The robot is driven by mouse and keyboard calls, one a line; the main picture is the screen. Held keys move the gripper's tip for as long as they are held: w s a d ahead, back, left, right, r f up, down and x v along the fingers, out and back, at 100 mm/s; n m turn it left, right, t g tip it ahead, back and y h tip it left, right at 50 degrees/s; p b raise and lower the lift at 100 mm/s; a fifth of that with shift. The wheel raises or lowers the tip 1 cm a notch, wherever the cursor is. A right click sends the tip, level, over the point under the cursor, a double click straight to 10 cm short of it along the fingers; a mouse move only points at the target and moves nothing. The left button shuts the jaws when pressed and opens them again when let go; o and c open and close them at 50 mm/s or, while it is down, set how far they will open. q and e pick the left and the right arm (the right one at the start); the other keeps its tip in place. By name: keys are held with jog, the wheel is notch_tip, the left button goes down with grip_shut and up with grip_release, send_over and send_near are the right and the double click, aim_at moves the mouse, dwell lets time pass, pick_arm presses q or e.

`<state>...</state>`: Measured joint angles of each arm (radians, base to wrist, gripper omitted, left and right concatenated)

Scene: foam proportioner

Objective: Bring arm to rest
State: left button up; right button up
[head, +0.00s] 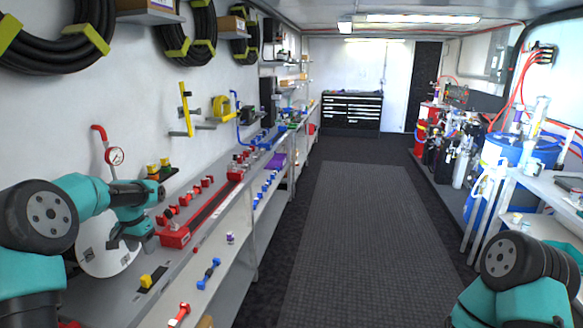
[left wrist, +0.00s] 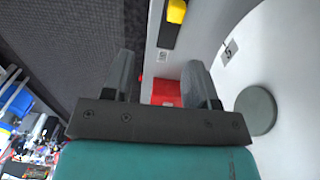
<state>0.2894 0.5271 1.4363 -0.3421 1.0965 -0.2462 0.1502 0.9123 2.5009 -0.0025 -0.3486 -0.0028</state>
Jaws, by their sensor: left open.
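My left arm comes in from the left in the head view. A red block (left wrist: 166,92) shows beyond the gap, apart from the fingers as far as I can tell. My right arm shows only as a teal and black link at the lower right of the head view. Its gripper is out of frame.
A long red base (head: 176,238) with red fittings lies on the grey bench. A yellow block (head: 147,281) sits near the front, and a pressure gauge (head: 116,156) is on the wall. Blue drums (head: 515,150) stand at right. The dark floor mat (head: 350,240) is clear.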

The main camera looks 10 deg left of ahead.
pick_arm(q)
jog(key=s+d+f+h, duration=0.1)
jog(key=s+d+f, duration=0.2)
jog(key=d+f, duration=0.7)
jog(key=s+d+f+h, duration=0.2)
jog(key=d+f, duration=0.6)
jog(key=f, duration=0.5)
jog(key=s+d+f+n, duration=0.1)
jog(key=s+d+f, duration=0.2)
jog(key=s, duration=0.4)
jog(key=s+d+f+n, duration=0.1)
jog(key=s+d+f, duration=0.3)
jog(key=s+d, duration=0.2)
jog(key=s+d+f+n, duration=0.1)
jog(key=s+d+f, duration=0.2)
jog(key=s, duration=0.5)
jog(key=shift+d+f+t, duration=0.3)
jog(key=shift+d+f, duration=0.05)
jog(key=shift+d, duration=0.4)
